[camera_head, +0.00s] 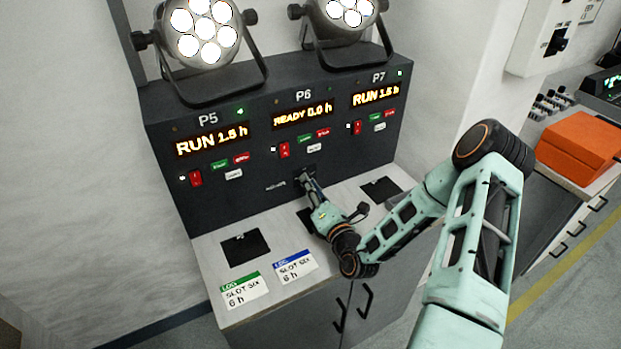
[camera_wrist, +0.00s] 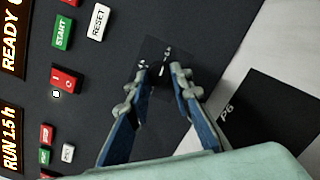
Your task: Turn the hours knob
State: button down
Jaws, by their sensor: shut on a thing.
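The dark sloped console carries the P6 section, whose display (camera_head: 303,117) reads READY 0.0 h. My gripper (camera_head: 305,180) reaches the lower part of the P6 section, below its switch and buttons. In the wrist view my gripper (camera_wrist: 160,73) has its two fingertips on either side of a small dark knob (camera_wrist: 161,69) on a dark plate with small white marks. It is shut on this knob. The fingers and the dark colour hide most of the knob, so its pointer setting cannot be read. The P6 red switch (camera_head: 284,150) is above and left of the gripper.
The P5 display (camera_head: 212,139) reads RUN 1.5 h; the P7 display (camera_head: 376,93) reads RUN 1.5 h. Two log cards, green-topped (camera_head: 244,291) and blue-topped (camera_head: 295,266), read SLOT SIX 6 h. Par cans (camera_head: 203,32) stand on top. An orange case (camera_head: 580,143) is at right.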

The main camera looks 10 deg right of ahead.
jog(key=shift+m+p, duration=0.35)
jog(key=shift+m, duration=0.15)
jog(key=c, duration=1.7)
grip_release()
jog(key=shift+s, duration=0.1)
jog(key=v, duration=1.2)
jog(key=shift+r, duration=0.1)
